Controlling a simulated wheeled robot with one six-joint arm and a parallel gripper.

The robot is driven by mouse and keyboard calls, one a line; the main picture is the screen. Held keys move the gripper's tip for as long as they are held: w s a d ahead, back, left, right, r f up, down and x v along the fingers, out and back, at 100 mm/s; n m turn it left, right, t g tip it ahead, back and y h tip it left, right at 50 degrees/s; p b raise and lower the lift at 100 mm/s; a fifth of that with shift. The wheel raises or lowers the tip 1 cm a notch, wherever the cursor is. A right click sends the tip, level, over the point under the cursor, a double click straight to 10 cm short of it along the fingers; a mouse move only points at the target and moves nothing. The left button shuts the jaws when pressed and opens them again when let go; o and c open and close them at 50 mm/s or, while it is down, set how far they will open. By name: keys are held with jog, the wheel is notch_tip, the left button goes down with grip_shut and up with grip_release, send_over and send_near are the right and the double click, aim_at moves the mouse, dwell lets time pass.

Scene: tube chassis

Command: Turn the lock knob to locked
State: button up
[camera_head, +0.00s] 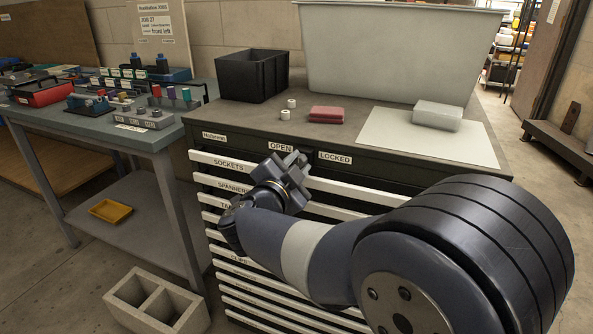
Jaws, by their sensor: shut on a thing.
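The tool cabinet (388,172) stands in front of me, with labelled drawers below its top. On its upper front are an OPEN label (280,147) and a LOCKED label (335,158). My gripper (294,162) is at the cabinet front between these two labels, with its jaws shut on the lock knob. The knob itself is mostly hidden behind the jaws, so I cannot tell which label it points to. My arm reaches in from the lower right and covers part of the drawer fronts.
A workbench (150,140) stands left. A concrete block (155,304) lies on the floor.

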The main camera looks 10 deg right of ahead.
jog(key=m+b, duration=0.1)
jog(key=m, duration=0.2)
jog(key=m+b, duration=0.1)
jog(key=shift+f+m+b, duration=0.25)
jog(key=shift+m+b, duration=0.95)
jog(key=shift+m, duration=0.6)
jog(key=shift+r, duration=0.1)
jog(key=o, duration=1)
jog(key=shift+c, duration=0.2)
jog(key=shift+o, duration=0.2)
